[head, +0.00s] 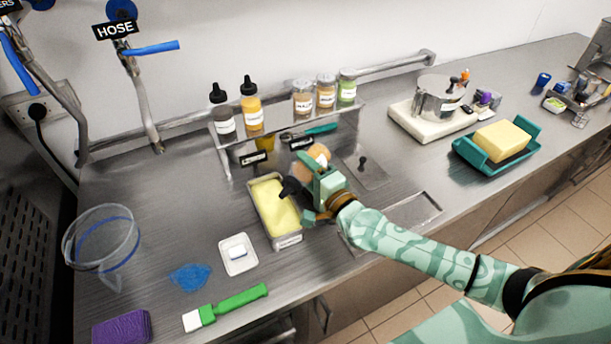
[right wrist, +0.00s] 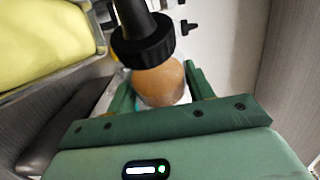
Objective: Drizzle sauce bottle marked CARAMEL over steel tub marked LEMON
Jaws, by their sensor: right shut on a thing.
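My right gripper (head: 314,182) is shut on a sauce bottle (head: 314,155) with a tan body and black cap. The bottle is tilted, its black nozzle pointing left over the right part of a steel tub (head: 289,240) filled with pale yellow. In the right wrist view the tan bottle (right wrist: 160,84) sits between the fingers, cap toward the top, and the yellow filling of the tub (right wrist: 45,40) shows at upper left. The bottle's marking is hidden and the tub's label is too small to read. No sauce stream shows. My left gripper is not in view.
Several bottles and jars stand on a raised steel shelf (head: 290,125) behind. A clear container (head: 103,240), small white dish (head: 238,255), green-handled brush (head: 228,306) and purple sponge (head: 121,327) lie left and front. A teal tray (head: 527,150) with a yellow block is right.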

